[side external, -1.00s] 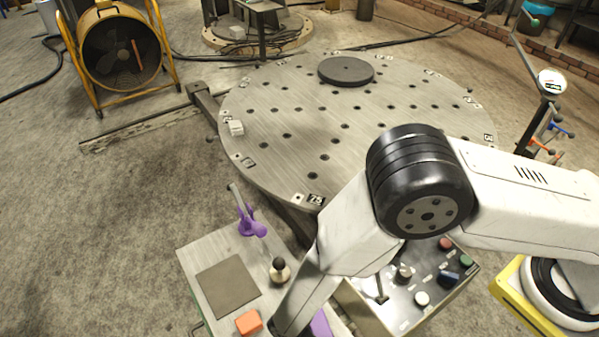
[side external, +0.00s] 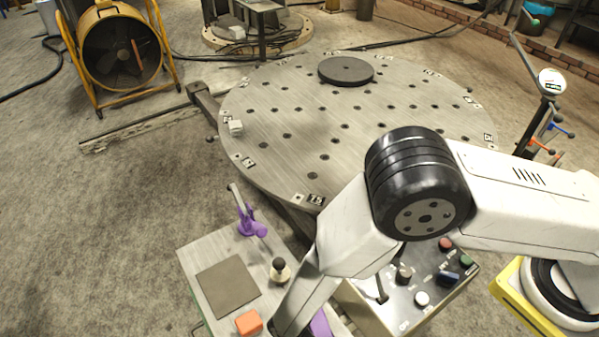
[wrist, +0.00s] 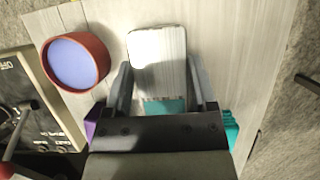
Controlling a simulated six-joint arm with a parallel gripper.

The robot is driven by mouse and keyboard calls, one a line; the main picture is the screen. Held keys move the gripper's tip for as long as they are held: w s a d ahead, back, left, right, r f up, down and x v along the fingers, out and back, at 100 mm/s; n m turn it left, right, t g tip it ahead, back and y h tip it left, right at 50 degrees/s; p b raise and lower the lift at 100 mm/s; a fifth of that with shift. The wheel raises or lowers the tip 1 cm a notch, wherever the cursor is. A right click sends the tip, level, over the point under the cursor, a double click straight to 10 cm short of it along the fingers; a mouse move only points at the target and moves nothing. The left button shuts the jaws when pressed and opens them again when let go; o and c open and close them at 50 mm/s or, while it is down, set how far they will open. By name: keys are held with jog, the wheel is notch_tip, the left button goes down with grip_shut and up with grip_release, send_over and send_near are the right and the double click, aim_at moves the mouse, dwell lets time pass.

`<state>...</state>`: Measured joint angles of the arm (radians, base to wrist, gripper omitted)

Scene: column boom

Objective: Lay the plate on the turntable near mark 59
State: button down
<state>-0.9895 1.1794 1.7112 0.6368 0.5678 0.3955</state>
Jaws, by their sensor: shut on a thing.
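The turntable (side external: 290,150) is a large grey round disc with holes and small numbered labels round its rim, in the side view. I cannot make out mark 59 among them. In the wrist view, my gripper (wrist: 160,78) is shut on the plate (wrist: 158,50), a pale, shiny flat piece with rounded far corners. A teal patch shows at its near end, between the fingers. In the side view my arm hides the gripper and plate; the arm reaches down over the bench in front of the turntable.
A dark disc (side external: 346,70) and a small pale block (side external: 235,127) are on the turntable. The bench (side external: 215,250) holds a dark square pad, an orange block (side external: 249,322) and a purple clamp (side external: 250,225). A red round container (wrist: 75,63) is left of the plate. A dial stand (side external: 548,90) is right.

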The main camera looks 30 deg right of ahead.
jog(key=shift+r, duration=0.25)
jog(key=shift+r, duration=0.8)
jog(key=s+d+r, duration=0.8)
jog(key=d+r, duration=0.3)
jog(key=shift+s+r, duration=0.15)
jog(key=shift+s, duration=0.15)
jog(key=shift+w, duration=0.15)
